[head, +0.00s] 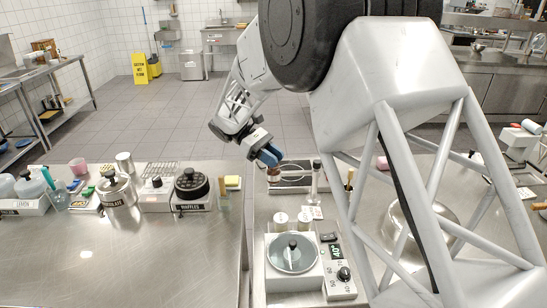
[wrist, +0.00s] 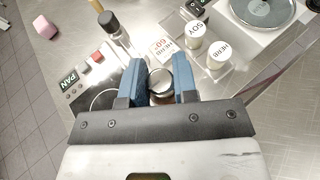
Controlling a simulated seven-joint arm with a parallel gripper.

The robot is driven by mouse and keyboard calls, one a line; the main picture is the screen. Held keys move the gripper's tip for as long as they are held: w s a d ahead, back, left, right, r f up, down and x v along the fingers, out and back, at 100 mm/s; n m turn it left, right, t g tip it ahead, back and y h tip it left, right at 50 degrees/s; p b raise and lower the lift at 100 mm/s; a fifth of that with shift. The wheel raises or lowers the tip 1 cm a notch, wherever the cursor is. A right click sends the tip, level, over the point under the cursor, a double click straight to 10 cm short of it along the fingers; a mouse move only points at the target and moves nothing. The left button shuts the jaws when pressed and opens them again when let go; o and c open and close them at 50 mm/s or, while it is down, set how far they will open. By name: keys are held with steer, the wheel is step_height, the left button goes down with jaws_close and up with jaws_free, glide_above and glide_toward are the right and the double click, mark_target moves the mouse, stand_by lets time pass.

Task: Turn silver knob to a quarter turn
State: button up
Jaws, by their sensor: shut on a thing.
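My gripper (head: 268,156) points down over the worktop at the far middle. Its blue fingers (wrist: 160,82) are closed on a small round jar-like thing with a silvery rim (wrist: 160,86). In the head view a brownish part of it (head: 273,173) shows just below the fingertips; its lower part is hidden. A dial knob (head: 344,273) sits on a white control panel (head: 338,290) at the near front, well away from my gripper. It looks dark with a pale mark. I cannot tell which knob is the silver one.
A dark PAN plate (wrist: 98,98) lies beside the fingers. A black-capped bottle (wrist: 110,28) and white SOY and HERB pots (wrist: 194,35) stand close by. A round-topped scale (head: 291,254) is in front. A metal bowl (head: 418,228) stands at the right, partly behind my arm.

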steer(key=o, duration=0.9)
steer(key=shift+o, duration=0.2)
steer(key=v, duration=0.7)
steer(key=shift+w+a+r, duration=0.15)
steer(key=shift+w+a, duration=0.05)
steer(key=shift+a, duration=0.1)
